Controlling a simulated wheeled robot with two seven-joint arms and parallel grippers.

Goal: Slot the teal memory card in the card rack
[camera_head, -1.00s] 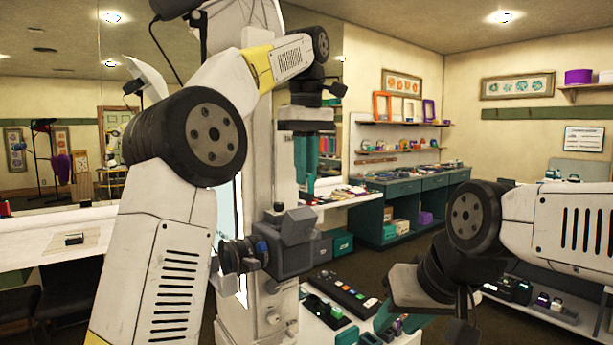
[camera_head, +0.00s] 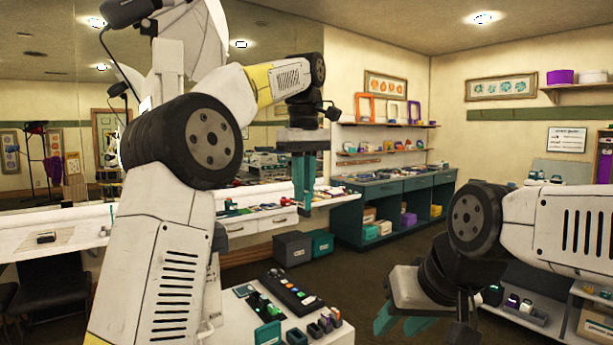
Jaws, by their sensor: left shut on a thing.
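My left gripper (camera_head: 304,205) hangs fingers-down in mid-air, high in the middle of the picture. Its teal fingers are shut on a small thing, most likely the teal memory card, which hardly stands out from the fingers. A white table (camera_head: 232,325) at the lower middle carries a long dark rack-like strip (camera_head: 298,293) with several coloured pieces in it. I cannot tell for sure whether this is the card rack. My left gripper appears above and beyond this table, apart from it. My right gripper (camera_head: 403,324) is low on the right, its teal fingers spread, empty.
Several small dark, grey and purple blocks (camera_head: 325,325) stand at the table's right edge, with a green block (camera_head: 267,334) at its front. A dark green counter (camera_head: 400,200) stands at the back. Storage boxes (camera_head: 293,249) sit on the floor.

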